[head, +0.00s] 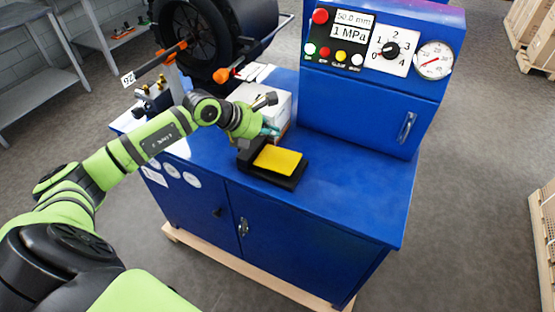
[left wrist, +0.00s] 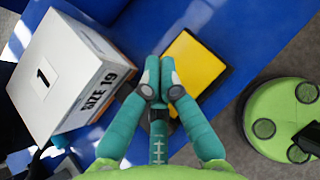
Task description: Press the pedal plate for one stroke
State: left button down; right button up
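The pedal has a yellow plate (head: 278,159) in a black housing (head: 284,180) and sits on the blue bench top. In the left wrist view the yellow plate (left wrist: 198,60) lies just beyond the fingertips, to the right of centre. My left gripper (head: 270,130) is above the bench, just behind the pedal in the head view. Its teal fingers (left wrist: 160,75) are together at the tips with nothing visible between them. I cannot tell whether the fingertips touch the plate; they seem apart from it. My right gripper is in neither view.
A white box (left wrist: 75,75) marked 1 and SIZE 19 stands beside the gripper. The blue machine's control panel (head: 365,47) has buttons, a dial and a gauge (head: 434,60). A large black reel (head: 190,30) stands at the back. The bench top right of the pedal is clear.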

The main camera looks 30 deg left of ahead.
aim_at(279, 159)
pick_arm(q)
jog(key=f+b, duration=0.1)
jog(key=f, duration=0.1)
jog(key=f+b, duration=0.1)
jog(key=f, duration=0.1)
jog(key=f+b, duration=0.2)
jog(key=f, duration=0.1)
jog(key=shift+d, duration=0.35)
jog(key=shift+f, duration=0.1)
dwell(0.8)
jog(key=shift+f+b, duration=0.3)
jog(key=shift+b, duration=0.15)
jog(key=shift+d+f+b, duration=0.15)
jog(key=shift+f+b, duration=0.55)
jog(key=shift+f, duration=0.3)
dwell(0.6)
dwell(0.3)
jog(key=shift+r+p, duration=0.65)
jog(key=shift+r, duration=0.75)
jog(key=shift+a+r+p, duration=0.2)
jog(key=shift+r+p, duration=0.65)
jog(key=shift+r, duration=0.4)
jog(key=shift+a+r+p, duration=0.2)
jog(key=shift+r+p, duration=0.6)
jog(key=shift+r, duration=0.4)
